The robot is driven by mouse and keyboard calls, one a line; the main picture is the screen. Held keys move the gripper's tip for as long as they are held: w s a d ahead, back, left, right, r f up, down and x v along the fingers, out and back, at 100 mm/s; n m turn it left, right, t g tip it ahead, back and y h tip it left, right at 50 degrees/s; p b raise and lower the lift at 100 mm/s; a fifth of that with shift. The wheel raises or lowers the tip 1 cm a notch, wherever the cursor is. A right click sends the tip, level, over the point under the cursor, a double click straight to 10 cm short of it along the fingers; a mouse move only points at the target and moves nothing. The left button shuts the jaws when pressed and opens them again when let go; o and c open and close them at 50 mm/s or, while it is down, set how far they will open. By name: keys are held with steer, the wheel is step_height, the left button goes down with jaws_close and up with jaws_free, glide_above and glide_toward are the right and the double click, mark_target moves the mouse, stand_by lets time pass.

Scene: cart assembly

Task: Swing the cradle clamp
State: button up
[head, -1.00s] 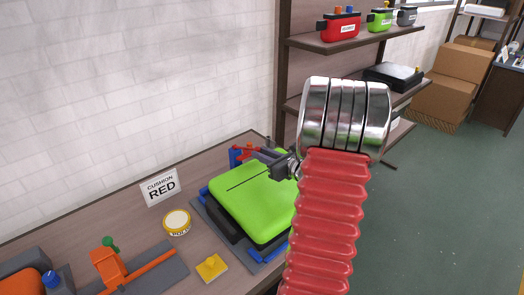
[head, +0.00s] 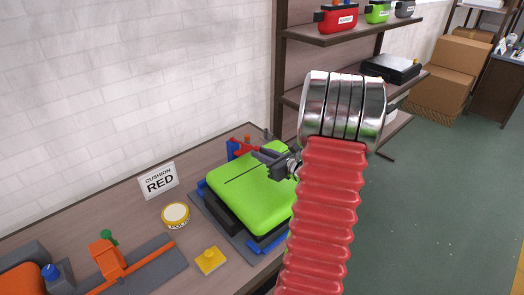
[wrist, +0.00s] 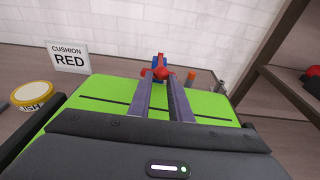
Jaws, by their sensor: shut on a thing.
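The cradle clamp has a blue post (head: 232,150) and a red lever (head: 245,146) at the far-left edge of the cradle (head: 218,213). A bright green case (head: 250,195) with a thin dark line across its top lies in the cradle. My gripper (head: 260,153) reaches over the case's far side. In the wrist view, its two long fingers (wrist: 160,84) close on the red knob end of the lever (wrist: 160,72), with the blue post behind it (wrist: 160,62). The fingers partly hide the lever, so its exact angle is hard to tell.
A "CUSHION RED" sign (head: 159,181) stands by the wall. A round yellow tin (head: 175,215) and a yellow block (head: 210,260) lie left of the cradle. An orange fixture (head: 108,260) is at the lower left. A shelf (head: 345,40) rises behind.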

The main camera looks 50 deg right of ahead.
steer(key=shift+s+f, duration=0.15)
steer(key=shift+f, duration=0.4)
steer(key=shift+s+f, duration=0.15)
steer(key=shift+f, duration=0.4)
steer(key=o, duration=0.9)
steer(key=v, duration=1.3)
steer(key=shift+s+a+r, duration=0.1)
steer(key=shift+s+a, duration=0.05)
steer(key=shift+s, duration=0.2)
